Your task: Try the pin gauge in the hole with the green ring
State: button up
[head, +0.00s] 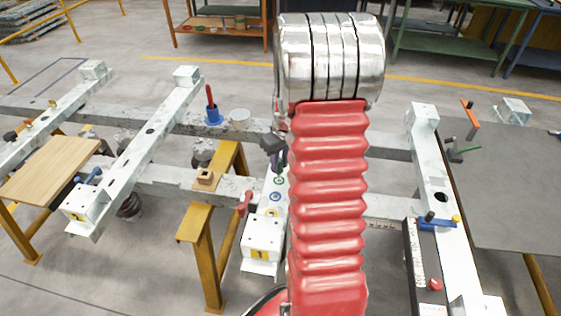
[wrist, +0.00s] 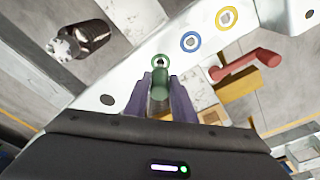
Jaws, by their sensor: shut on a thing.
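My gripper (wrist: 160,80) has its two purple fingers shut on a green cylindrical pin gauge (wrist: 160,91), over the pale beam. The green ring (wrist: 160,60) shows just beyond the gauge's far end in the wrist view, partly covered by it. I cannot tell whether the tip is in the hole, touching or just above it. In the head view the green ring (head: 279,181) sits on the middle beam, below my gripper (head: 279,163); the gauge is not clear there. The blue ring (wrist: 190,41) and yellow ring (wrist: 227,18) lie along the same beam.
A blue cup (head: 213,115) with a red-handled item stands on the rear crossbeam. A wooden board (head: 48,168) lies left and a grey table (head: 515,190) stands right.

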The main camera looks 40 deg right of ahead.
aim_at(280, 172)
jog(key=shift+f, duration=2.45)
dwell(1.6)
jog(key=shift+r, duration=3.8)
